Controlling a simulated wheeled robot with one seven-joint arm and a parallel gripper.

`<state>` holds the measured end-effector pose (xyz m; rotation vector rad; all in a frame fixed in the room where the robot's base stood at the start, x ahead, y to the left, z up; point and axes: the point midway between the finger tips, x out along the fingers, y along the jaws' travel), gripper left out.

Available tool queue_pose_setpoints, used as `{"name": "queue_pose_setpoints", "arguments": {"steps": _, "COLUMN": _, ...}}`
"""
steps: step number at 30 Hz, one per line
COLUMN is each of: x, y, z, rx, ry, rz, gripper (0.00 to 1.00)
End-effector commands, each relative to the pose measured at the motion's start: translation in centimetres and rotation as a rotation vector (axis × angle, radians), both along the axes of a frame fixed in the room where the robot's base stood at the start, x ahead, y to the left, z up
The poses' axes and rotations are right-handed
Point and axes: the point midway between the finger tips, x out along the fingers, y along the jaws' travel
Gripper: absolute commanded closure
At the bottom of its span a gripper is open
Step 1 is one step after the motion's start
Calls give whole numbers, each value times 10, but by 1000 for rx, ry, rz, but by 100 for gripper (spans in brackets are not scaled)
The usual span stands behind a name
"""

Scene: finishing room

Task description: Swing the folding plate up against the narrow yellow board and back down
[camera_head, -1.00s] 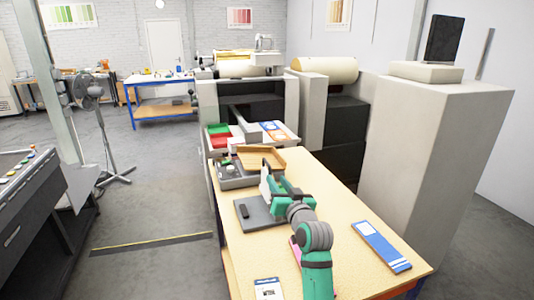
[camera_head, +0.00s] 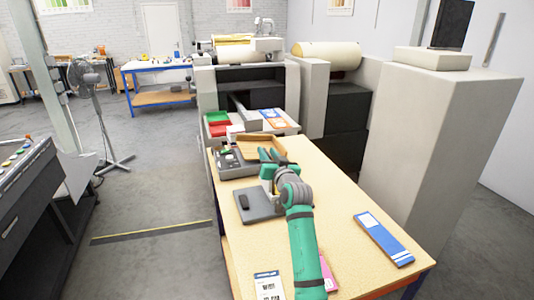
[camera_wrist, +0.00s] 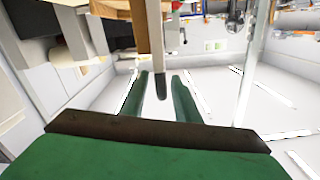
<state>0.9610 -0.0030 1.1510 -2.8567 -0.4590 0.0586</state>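A flat grey base plate (camera_head: 258,207) with a dark block on it lies on the pale yellow bench top, left of my arm. A pale upright part at its right side is mostly hidden by my gripper (camera_head: 269,156), so I cannot tell the folding plate's angle. I cannot clearly pick out a narrow yellow board. In the wrist view, my gripper (camera_wrist: 161,76) has its two green fingers apart. A tan and grey bar (camera_wrist: 157,35) with a rounded dark end reaches between them, with gaps visible on both sides.
A wooden tray (camera_head: 263,146) and a grey box (camera_head: 236,163) stand beyond the gripper. A blue and white packet (camera_head: 383,239) lies at the right. A printed card (camera_head: 268,286) lies at the near edge. A tall light cabinet (camera_head: 440,150) bounds the bench's right side.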

Motion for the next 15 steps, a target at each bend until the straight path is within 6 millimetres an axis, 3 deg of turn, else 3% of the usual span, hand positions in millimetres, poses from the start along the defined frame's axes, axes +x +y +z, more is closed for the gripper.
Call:
{"name": "queue_pose_setpoints", "arguments": {"steps": 12, "x": 8, "y": 1, "z": 0, "rx": 0, "ry": -1, "rz": -1, "gripper": 71}}
{"name": "queue_pose_setpoints", "arguments": {"steps": 13, "x": 7, "y": 1, "z": 0, "rx": 0, "ry": -1, "rz": -1, "gripper": 74}}
{"name": "queue_pose_setpoints", "arguments": {"steps": 15, "x": 7, "y": 1, "z": 0, "rx": 0, "ry": -1, "rz": -1, "gripper": 90}}
